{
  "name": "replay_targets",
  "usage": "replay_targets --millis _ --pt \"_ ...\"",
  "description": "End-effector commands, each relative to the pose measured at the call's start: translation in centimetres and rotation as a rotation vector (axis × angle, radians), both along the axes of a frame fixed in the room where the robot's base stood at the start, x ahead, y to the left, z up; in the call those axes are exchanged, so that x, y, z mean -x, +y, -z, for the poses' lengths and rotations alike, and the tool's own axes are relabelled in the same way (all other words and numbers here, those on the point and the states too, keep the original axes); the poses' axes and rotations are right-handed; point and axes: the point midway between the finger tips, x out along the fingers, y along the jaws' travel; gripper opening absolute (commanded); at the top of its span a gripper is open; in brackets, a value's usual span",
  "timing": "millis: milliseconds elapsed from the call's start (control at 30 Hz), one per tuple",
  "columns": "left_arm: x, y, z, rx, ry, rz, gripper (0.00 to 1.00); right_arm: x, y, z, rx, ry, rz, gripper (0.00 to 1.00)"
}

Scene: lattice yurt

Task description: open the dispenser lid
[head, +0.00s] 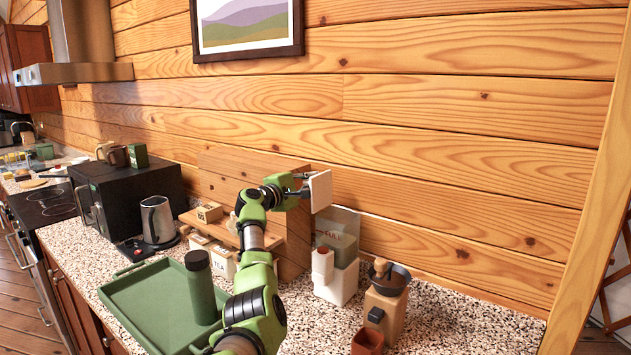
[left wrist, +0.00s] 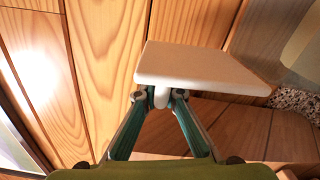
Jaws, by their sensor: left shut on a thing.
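The dispenser (head: 337,262) stands on the speckled counter against the plank wall. It has a clear upper container with red lettering and a white base with a spout at the front. Its white square lid (head: 321,191) is raised and stands about upright above the container's left side. I cannot tell whether it still joins the container. My left gripper (head: 305,186) is shut on the lid's small knob. In the left wrist view both fingers close on the knob under the white lid (left wrist: 200,66). My right gripper is not in view.
A wooden grinder (head: 386,295) and a brown cup (head: 368,341) stand right of the dispenser. A green tray (head: 135,290) with a green bottle (head: 201,287) lies left of my arm. A wooden shelf (head: 262,245) with canisters and a kettle (head: 157,220) stand behind. The right counter is clear.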

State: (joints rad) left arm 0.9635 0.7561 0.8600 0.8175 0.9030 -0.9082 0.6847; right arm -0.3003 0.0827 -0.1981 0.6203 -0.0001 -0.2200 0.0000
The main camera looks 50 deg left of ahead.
Motion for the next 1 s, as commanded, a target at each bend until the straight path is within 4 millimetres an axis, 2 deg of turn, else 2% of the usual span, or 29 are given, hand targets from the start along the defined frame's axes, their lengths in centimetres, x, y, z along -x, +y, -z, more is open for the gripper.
replay_targets --millis 667,700,733,1000 --pt "0.17 0.49 0.18 0.054 -0.019 -0.001 0.00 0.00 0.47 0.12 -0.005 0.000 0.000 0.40" --pt "0.17 0.49 0.18 0.054 -0.019 -0.001 0.19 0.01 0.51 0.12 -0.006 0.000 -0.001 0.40" --pt "0.17 0.49 0.19 0.054 -0.019 -0.001 0.26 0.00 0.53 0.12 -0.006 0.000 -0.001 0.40" --pt "0.15 0.46 0.23 0.053 -0.018 0.000 0.26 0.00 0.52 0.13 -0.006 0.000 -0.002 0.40"
